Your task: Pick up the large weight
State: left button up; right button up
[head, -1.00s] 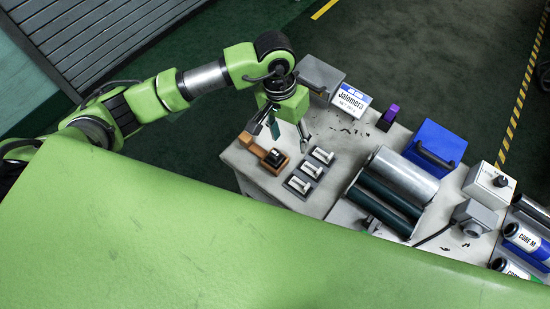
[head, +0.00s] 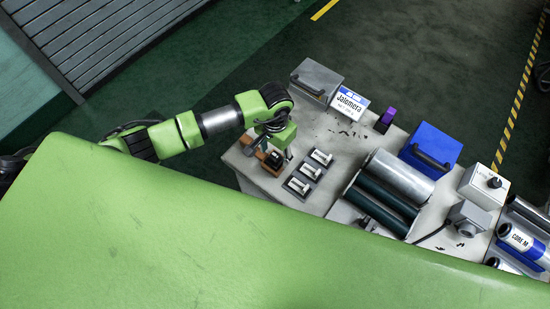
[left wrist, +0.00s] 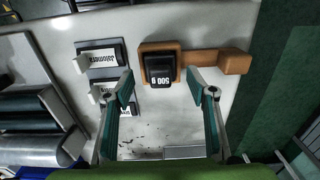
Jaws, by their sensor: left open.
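A dark block weight marked "500 g" (left wrist: 160,70) sits in an orange-brown holder (left wrist: 206,60) in the left wrist view. My left gripper (left wrist: 160,88) is open, its two green-padded fingers on either side of the weight in the picture. I cannot tell whether they touch it or how far above it they are. In the head view, the left gripper (head: 268,147) is over the orange-brown holder (head: 246,138) at the table's left end and partly hides it. My right gripper is not in view.
A dark rack of white labelled pieces (head: 310,172) stands close to the right of the holder. Bare table lies between the rack and the boxes.

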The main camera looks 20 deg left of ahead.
pick_arm(q)
jog(key=shift+f, duration=0.95)
jog(key=c, duration=1.4)
jog(key=shift+w, duration=0.1)
grip_shut()
jog(key=shift+r, duration=0.1)
